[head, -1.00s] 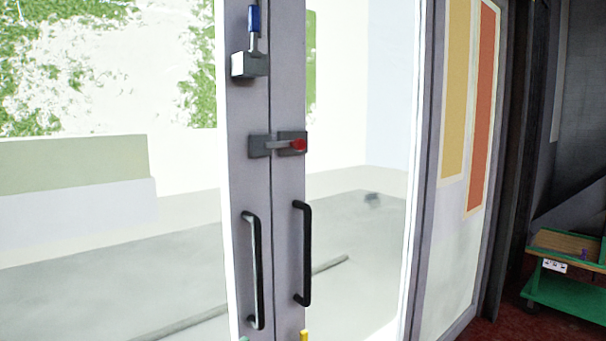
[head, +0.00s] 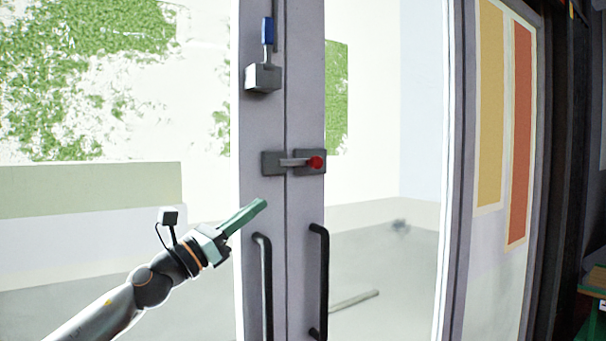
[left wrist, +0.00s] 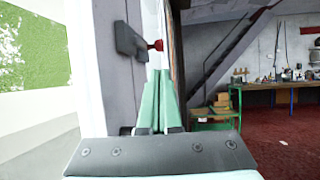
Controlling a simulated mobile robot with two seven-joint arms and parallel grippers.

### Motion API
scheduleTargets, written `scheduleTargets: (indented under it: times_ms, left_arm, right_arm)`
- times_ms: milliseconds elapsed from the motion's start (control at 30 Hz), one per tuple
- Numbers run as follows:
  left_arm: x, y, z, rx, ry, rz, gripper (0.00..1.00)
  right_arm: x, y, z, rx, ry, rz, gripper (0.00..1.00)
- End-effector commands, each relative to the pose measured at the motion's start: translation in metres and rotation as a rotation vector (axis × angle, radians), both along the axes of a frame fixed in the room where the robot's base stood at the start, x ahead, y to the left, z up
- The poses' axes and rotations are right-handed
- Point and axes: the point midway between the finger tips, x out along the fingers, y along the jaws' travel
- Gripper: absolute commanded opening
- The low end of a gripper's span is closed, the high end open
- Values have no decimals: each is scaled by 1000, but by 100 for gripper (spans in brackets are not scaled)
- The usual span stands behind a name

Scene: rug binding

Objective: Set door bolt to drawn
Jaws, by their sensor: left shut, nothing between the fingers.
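The door bolt (head: 300,162) is a grey bar with a red knob (head: 316,162). It lies across the seam between two door leaves, from a grey plate on the left leaf to one on the right leaf. My left gripper (head: 262,204) has green fingers, shut and empty, pointing up and right, below and left of the bolt in the head view. In the left wrist view the bolt's grey plate (left wrist: 128,40) and red knob (left wrist: 157,45) show just beyond and above the fingertips (left wrist: 158,75), apart from them. My right gripper is not in view.
A grey block with a blue-handled lever (head: 267,32) sits higher on the left leaf. Two black pull handles (head: 320,280) stand below the bolt. Glass panes flank the door frame.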

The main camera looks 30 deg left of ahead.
Motion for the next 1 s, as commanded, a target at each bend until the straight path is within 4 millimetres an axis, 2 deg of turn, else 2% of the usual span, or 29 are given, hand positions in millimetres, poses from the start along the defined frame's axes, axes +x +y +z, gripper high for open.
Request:
scheduleTargets:
  times_ms: [467, 667, 1000]
  left_arm:
    - [30, -7, 22, -6, -3, 0, 0]
    - [51, -13, 33, -6, -3, 0, 0]
    - [94, -25, 54, -6, -2, -1, 0]
  right_arm:
    - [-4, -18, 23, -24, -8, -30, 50]
    - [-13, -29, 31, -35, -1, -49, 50]
    - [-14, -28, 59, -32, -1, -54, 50]
